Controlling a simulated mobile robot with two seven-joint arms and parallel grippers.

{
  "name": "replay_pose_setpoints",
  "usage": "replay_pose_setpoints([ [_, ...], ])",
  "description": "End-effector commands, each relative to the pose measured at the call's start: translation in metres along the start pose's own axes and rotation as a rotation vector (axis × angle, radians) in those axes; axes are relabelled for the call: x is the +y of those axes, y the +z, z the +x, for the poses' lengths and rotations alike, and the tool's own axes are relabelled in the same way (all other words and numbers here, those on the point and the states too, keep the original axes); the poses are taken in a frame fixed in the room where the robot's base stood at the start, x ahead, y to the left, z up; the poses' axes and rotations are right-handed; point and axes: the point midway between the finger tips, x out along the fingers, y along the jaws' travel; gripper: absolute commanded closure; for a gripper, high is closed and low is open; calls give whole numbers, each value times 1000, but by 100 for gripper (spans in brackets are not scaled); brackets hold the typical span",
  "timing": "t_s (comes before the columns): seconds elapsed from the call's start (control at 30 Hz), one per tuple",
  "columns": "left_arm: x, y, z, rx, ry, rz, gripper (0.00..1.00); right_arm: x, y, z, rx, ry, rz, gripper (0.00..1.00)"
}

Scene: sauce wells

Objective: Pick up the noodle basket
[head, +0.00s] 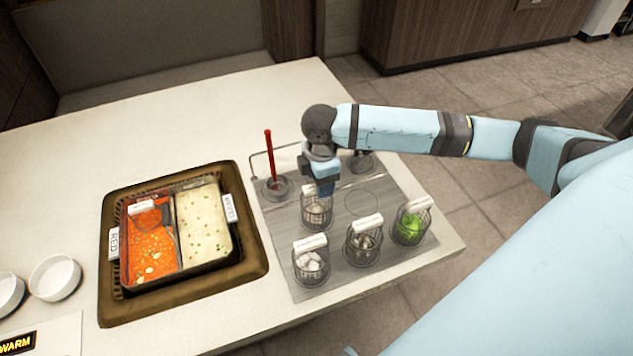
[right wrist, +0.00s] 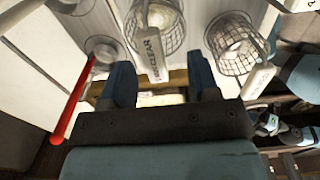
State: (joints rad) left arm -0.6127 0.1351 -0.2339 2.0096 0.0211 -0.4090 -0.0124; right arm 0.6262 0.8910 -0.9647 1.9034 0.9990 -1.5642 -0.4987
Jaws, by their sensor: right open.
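Several wire baskets with white-labelled handles stand on the grey mat (head: 345,285); I cannot tell which is the noodle basket. A basket with pale contents (head: 317,213) is right below my right gripper (head: 322,187) in the head view. The others hold white pieces (head: 311,265), dark pieces (head: 361,245) and green food (head: 409,228). In the right wrist view my right gripper (right wrist: 160,68) is open, and a white label (right wrist: 153,55) shows between its fingers. A wire basket (right wrist: 165,15) is just beyond it. Whether the fingers touch the handle is unclear. My left gripper is out of view.
A red-handled ladle (head: 269,155) stands in a small holder beside the baskets. A two-part pot (head: 180,275) with red and pale soup sits in a brown frame at left. White bowls (head: 55,277) are farther left. The counter (head: 170,125) behind is clear.

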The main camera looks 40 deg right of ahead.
Motion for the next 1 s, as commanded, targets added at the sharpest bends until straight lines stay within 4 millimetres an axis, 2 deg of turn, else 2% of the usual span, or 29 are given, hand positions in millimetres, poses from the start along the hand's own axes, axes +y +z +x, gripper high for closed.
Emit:
replay_pose_setpoints([
  [0.23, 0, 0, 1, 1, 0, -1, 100, 2, -1, 19, 0, -1, 0, 45],
  [0.5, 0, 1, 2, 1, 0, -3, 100, 8, -4, 57, -1, 0, 1, 45],
  [0.8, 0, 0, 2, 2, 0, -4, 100, 7, -4, 62, 0, 2, -1, 45],
  [0.87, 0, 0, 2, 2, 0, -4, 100, 7, -4, 62, 0, 2, -1, 56],
  [1.0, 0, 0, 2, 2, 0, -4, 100, 8, -4, 62, 0, 2, 0, 88],
])
